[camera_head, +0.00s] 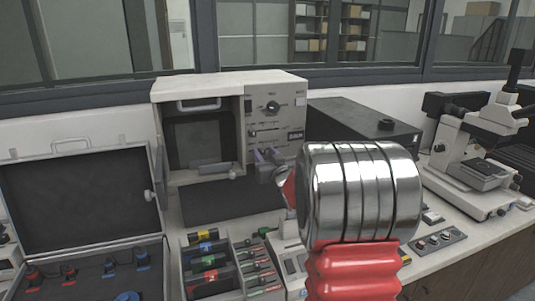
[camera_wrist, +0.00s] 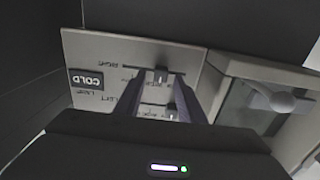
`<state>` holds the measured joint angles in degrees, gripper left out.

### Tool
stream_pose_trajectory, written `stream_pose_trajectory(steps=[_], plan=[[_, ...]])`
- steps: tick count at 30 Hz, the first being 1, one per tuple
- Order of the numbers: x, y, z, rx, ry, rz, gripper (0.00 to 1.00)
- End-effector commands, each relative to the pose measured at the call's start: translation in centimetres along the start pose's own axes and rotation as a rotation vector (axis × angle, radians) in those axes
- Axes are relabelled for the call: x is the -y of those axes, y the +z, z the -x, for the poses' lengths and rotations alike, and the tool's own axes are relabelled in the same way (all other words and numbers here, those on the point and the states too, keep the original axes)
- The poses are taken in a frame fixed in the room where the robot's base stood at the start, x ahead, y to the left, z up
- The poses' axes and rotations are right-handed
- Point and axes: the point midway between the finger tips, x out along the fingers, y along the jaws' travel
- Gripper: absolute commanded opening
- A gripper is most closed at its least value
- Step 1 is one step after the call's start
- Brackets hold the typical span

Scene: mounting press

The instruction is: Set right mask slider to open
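The right mask slider (camera_wrist: 161,74) is a small grey knob on a dark horizontal slot, beside an upside-down RIGHT label in the wrist view. It sits between the slot's ends, somewhat nearer the right one. My gripper (camera_wrist: 159,80) has its two purple fingers spread, one on each side of this knob, with gaps visible between. Whether the tips reach the knob's depth is unclear. A second slider knob (camera_wrist: 171,108) sits by the LEFT label, partly framed by the fingers. In the head view my gripper (camera_head: 267,157) is at the press's control panel (camera_head: 272,108), hiding its lower part.
The beige press (camera_head: 230,82) has a dark chamber window left of the panel. A COLD plate (camera_wrist: 87,81) is beside the labels. An open case (camera_head: 80,195), a tool tray (camera_head: 240,250) and a microscope (camera_head: 480,150) share the bench.

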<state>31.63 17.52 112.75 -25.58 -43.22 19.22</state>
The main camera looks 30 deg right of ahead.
Motion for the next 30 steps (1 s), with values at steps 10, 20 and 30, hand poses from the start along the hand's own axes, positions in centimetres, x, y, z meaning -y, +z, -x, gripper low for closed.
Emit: stream_pose_trajectory(steps=[10,20,30], plan=[[-0.01,0.01,-0.22,0.000,0.000,0.000,0.34],[-0.02,0.01,-0.20,0.000,0.000,0.000,0.11],[-0.04,0.00,-0.19,0.000,0.001,0.000,0.00]])
